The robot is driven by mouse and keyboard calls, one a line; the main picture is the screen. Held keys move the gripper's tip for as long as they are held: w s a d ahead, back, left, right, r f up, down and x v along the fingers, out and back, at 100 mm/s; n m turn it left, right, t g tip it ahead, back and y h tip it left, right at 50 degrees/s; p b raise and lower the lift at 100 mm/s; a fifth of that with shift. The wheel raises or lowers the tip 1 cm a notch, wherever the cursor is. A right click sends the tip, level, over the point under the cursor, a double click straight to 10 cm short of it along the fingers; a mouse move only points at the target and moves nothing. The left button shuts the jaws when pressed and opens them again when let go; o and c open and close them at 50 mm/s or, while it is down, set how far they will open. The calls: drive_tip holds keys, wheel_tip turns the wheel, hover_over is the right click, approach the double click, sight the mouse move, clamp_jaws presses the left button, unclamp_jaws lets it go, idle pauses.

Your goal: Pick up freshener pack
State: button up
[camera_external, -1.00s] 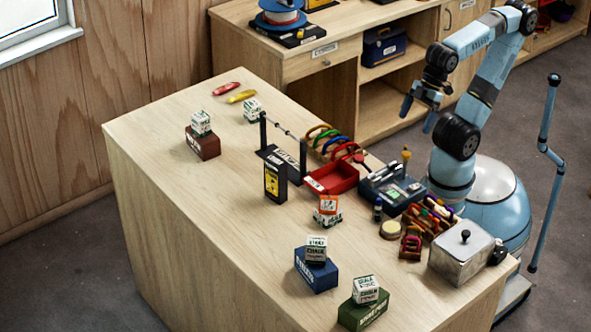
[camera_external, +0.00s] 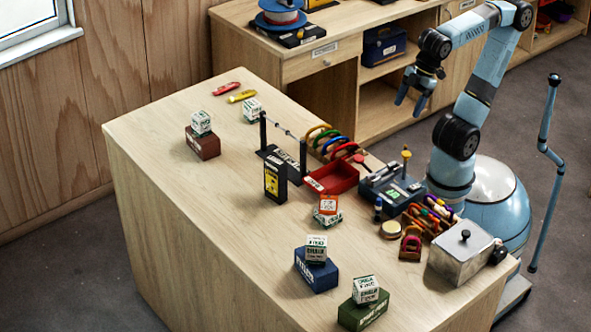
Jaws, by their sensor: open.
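No pack has a readable freshener label, so I cannot tell for sure which one it is. A small white pack with an orange label (camera_external: 328,204) stands near the table's middle, apparently on or against a white-and-green block. A black upright box with a yellow label (camera_external: 275,182) stands to its upper left. My gripper (camera_external: 410,103) hangs open and empty, fingers pointing down, high at the right beyond the table's back edge. It is well apart from both packs.
White-and-green chalk blocks sit on a maroon box (camera_external: 203,148), a blue box (camera_external: 317,273) and a green box (camera_external: 362,312). The table's left front is clear.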

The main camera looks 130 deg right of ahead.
drive_tip(key=w+d+f+n+g+h, duration=0.1)
drive_tip(key=w+d+n+g+h, duration=0.3)
drive_tip(key=w+d, duration=0.45)
drive_tip(key=r+n+t+h, duration=0.1)
drive_tip(key=n+h, duration=1.2)
drive_tip(key=n, duration=0.2)
hover_over(284, 175)
drive_tip(key=a, duration=0.2)
drive_tip(key=shift+m, duration=0.3)
wheel_tip(284, 175, down, 19)
drive_tip(key=shift+s, duration=0.15)
drive_tip(key=shift+d, duration=0.95)
drive_tip(key=shift+w+d+r, duration=0.1)
drive_tip(key=shift+w+d, duration=0.1)
drive_tip(key=shift+d, duration=0.7)
drive_tip(key=shift+w+d+r, duration=0.1)
drive_tip(key=shift+w+d, duration=0.1)
drive_tip(key=shift+d, duration=0.7)
drive_tip(key=shift+w+d, duration=0.2)
drive_tip(key=shift+d, duration=0.7)
drive_tip(key=shift+c, duration=0.5)
